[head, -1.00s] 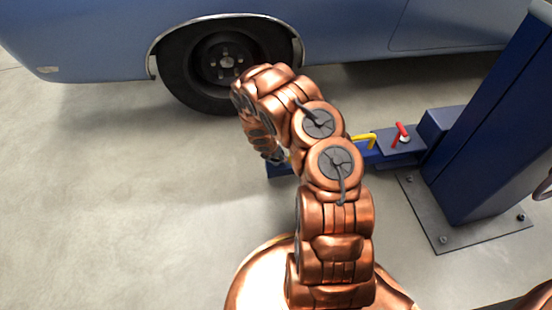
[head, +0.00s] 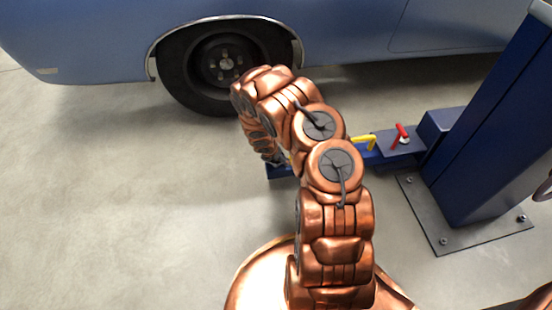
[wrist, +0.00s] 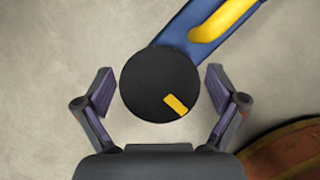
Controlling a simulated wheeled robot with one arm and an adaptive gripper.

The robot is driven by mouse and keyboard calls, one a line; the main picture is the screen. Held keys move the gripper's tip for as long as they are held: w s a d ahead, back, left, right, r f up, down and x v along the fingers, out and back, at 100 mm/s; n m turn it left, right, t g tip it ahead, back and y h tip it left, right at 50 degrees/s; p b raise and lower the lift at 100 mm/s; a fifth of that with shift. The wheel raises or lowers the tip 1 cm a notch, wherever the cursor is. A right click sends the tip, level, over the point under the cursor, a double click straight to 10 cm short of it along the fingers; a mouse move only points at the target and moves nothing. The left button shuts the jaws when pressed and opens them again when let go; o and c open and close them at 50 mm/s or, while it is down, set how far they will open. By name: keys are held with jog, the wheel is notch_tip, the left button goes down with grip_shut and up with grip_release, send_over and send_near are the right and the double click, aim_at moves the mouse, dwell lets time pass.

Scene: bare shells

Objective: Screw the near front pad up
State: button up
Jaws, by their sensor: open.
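The near front pad is a round black disc (wrist: 150,84) with a yellow mark on its top, seen from above in the wrist view. It sits at the end of a blue lift arm (wrist: 187,32), which also shows in the head view (head: 281,171). My gripper (wrist: 160,92) is open, with one finger on each side of the pad and a visible gap on both sides. In the head view my own arm hides the pad and the gripper.
A yellow handle (head: 365,141) and a red lever (head: 402,134) are on the lift arm. A blue post (head: 487,125) stands on a bolted base plate (head: 455,222) at right. A blue car (head: 345,25) with a dark wheel (head: 190,75) is behind. The floor at left is clear.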

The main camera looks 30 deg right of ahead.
jog(key=shift+r, duration=0.15)
jog(key=v, duration=1.1)
jog(key=shift+a+r, duration=0.2)
jog(key=shift+r, duration=0.15)
jog(key=shift+r, duration=0.1)
jog(key=s+r+m+g+h+p, duration=0.1)
jog(key=s+r+m+p, duration=0.3)
jog(key=r, duration=0.9)
jog(key=s+r+m+p, duration=0.35)
jog(key=r+p, duration=0.35)
jog(key=r, duration=0.6)
jog(key=s+r+m+g+h+p, duration=0.1)
jog(key=s+r+m+p, duration=0.3)
jog(key=r, duration=0.9)
jog(key=s+a+r+m+y+p, duration=0.2)
jog(key=s+a+r+p, duration=0.4)
jog(key=r, duration=0.4)
jog(key=s+a+r+m+g+y+p, duration=0.1)
jog(key=s+a+r+m+p, duration=0.4)
jog(key=s+r, duration=0.5)
jog(key=s+a+r+m+y+p, duration=0.3)
jog(key=s+a+r+m+p, duration=0.1)
jog(key=s+a+r+p, duration=0.4)
jog(key=shift+s+a+r+g+p, duration=0.35)
jog(key=shift+a+r+p, duration=0.1)
jog(key=shift+r+p, duration=0.5)
